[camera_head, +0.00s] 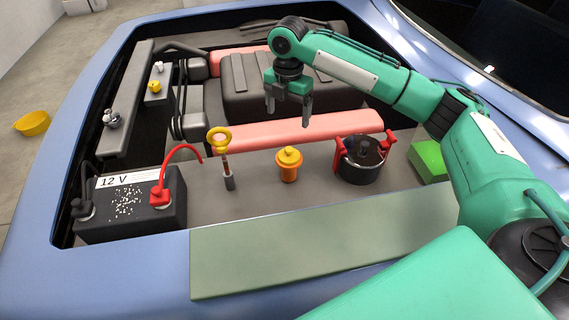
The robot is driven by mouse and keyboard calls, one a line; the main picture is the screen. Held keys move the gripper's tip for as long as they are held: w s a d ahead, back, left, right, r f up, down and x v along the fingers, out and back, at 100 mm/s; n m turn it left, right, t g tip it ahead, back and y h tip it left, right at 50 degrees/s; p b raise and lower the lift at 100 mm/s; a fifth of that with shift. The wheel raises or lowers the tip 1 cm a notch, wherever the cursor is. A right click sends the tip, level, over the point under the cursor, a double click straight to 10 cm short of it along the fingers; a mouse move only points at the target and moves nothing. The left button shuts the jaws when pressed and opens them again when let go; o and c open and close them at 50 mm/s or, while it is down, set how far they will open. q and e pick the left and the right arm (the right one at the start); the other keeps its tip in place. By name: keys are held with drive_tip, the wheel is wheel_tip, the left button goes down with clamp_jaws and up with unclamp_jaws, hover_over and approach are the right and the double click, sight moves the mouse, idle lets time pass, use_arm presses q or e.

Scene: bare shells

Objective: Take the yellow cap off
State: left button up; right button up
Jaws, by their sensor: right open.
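The yellow cap (289,156) sits on top of a short orange filler neck (288,174) in the engine bay, in front of the pink bar. My right gripper (288,113) is open and empty, pointing down. In the picture it is above the cap, with its fingertips in front of the dark engine cover and clear space between them and the cap. My left gripper is not in view.
A dipstick with a yellow ring (218,140) stands left of the cap, and a black 12 V battery (130,208) with a red lead is further left. A dark round pot with red clamps (360,160) and a green block (429,160) are to the right. A flat green panel (320,250) lies along the front edge.

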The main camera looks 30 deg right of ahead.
wheel_tip(320, 180, down, 2)
drive_tip(key=w+b, duration=0.1)
drive_tip(key=p, duration=0.1)
hover_over(289, 149)
drive_tip(key=f, duration=0.8)
drive_tip(key=shift+a, duration=0.35)
drive_tip(key=f, duration=0.1)
drive_tip(key=f+p, duration=0.1)
drive_tip(key=f, duration=0.2)
drive_tip(key=shift+d+f, duration=0.3)
drive_tip(key=shift+d, duration=0.1)
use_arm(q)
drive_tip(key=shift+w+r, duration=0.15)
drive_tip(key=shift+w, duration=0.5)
use_arm(e)
drive_tip(key=shift+f, duration=0.5)
drive_tip(key=c, duration=1.1)
